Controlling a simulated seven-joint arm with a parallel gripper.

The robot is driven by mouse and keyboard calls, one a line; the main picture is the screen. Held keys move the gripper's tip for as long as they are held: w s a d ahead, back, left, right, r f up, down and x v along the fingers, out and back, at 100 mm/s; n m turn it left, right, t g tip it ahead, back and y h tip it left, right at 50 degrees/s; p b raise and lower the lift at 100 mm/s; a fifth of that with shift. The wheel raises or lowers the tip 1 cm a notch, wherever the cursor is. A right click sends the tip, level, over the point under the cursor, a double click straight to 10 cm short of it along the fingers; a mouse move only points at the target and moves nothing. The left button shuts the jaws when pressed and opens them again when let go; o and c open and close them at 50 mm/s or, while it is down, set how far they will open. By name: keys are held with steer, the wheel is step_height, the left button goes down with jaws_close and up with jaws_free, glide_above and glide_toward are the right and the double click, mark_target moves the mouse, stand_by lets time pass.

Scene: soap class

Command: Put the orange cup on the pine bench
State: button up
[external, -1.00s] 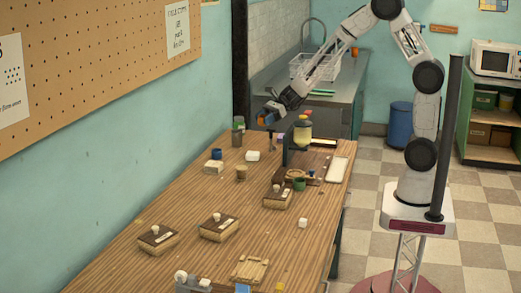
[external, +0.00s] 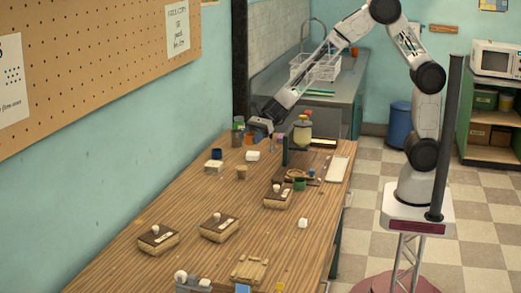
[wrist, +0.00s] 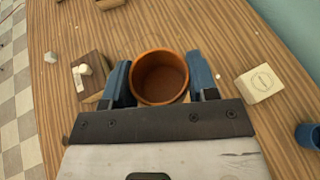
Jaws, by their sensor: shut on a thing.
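The orange cup (wrist: 160,62) is upright and open-topped in the wrist view, between the two blue fingers of my gripper (wrist: 158,75). My gripper is shut on it. In the external view the cup (external: 249,139) is a small orange patch below my gripper (external: 254,130), over the far left end of the long striped wooden bench top (external: 190,203), which I take as the pine bench. The cup's base is hidden, so I cannot tell if it touches the wood.
A pale soap block (wrist: 258,84) and a blue cup (wrist: 308,136) lie right of the orange cup in the wrist view. A dark-topped block with white lumps (wrist: 90,77) lies left. Several brown blocks stand nearer; bare wood lies between.

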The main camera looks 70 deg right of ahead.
steer(key=s+a+n+g, duration=0.15)
steer(key=s+a, duration=0.35)
steer(key=a, duration=0.5)
steer(key=s+a+n+g, duration=0.15)
steer(key=s+a, duration=0.25)
steer(key=a, duration=0.5)
steer(key=s+a+n+g, duration=0.15)
steer(key=s+a, duration=0.35)
steer(key=a, duration=0.5)
steer(key=s+a+n+g, duration=0.3)
steer(key=s+a+g, duration=0.1)
steer(key=s+a, duration=1.75)
steer(key=f, duration=0.3)
steer(key=s+f, duration=0.1)
steer(key=f, duration=0.2)
steer(key=d+f, duration=0.1)
steer(key=f, duration=0.2)
steer(key=shift+s+f, duration=0.25)
steer(key=shift+f, duration=0.8)
steer(key=shift+a, duration=0.1)
steer(key=w+a, duration=0.2)
steer(key=a, duration=0.2)
steer(key=w+a+f, duration=0.1)
steer(key=w+a, duration=0.1)
steer(key=a, duration=0.3)
steer(key=w+a, duration=0.2)
steer(key=a, duration=0.3)
steer(key=shift+w+a+f, duration=0.25)
steer(key=shift+w, duration=0.05)
